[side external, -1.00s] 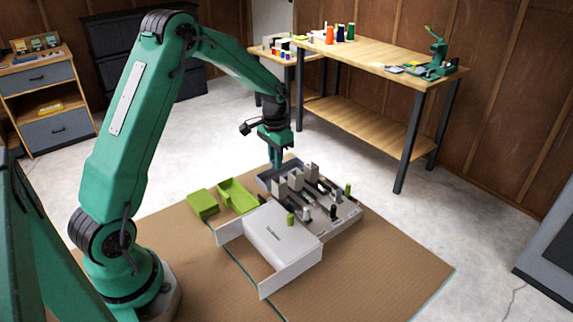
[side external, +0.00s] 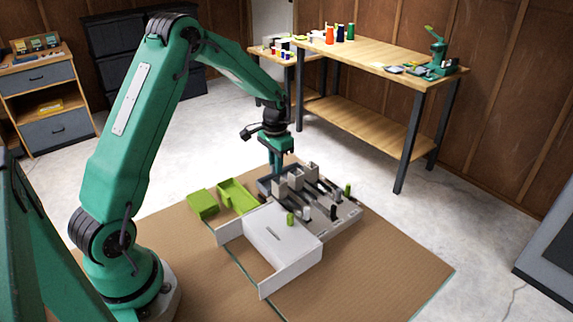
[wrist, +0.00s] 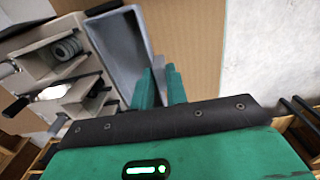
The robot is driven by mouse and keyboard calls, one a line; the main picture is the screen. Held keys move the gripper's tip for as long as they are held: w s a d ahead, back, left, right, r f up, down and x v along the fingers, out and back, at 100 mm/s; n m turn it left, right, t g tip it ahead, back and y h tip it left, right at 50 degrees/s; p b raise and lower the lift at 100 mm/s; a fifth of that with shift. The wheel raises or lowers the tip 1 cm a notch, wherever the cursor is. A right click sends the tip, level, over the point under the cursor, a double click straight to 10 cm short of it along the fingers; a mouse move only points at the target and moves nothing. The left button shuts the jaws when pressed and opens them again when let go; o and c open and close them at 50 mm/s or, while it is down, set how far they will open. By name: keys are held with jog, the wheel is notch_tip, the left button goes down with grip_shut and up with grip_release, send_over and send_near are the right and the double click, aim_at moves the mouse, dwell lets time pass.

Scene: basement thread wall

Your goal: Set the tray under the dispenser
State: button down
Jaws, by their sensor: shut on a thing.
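The tray is a long blue-grey open box (side external: 263,186) at the back left end of the dispenser in the side view. The wrist view looks down into it (wrist: 128,50), and it looks empty. The dispenser (side external: 347,213) is a grey unit with upright blocks, dark levers and green pegs. It also shows at the left of the wrist view (wrist: 90,28). My gripper (side external: 276,172) is shut on the tray's side wall; its green fingers (wrist: 160,88) straddle that wall in the wrist view. The tray's underside is hidden, so I cannot tell whether it touches the mat.
A white housing (side external: 280,240) with side panels stands in front of the dispenser. Two green open boxes (side external: 203,205) (side external: 237,196) sit to the left. The brown mat (side external: 390,265) is clear at the right front. A wooden workbench (side external: 370,50) stands behind.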

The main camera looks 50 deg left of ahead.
jog(key=shift+f, duration=0.85)
jog(key=c, duration=1.3)
grip_release()
jog(key=shift+r, duration=0.15)
jog(key=shift+r, duration=3.35)
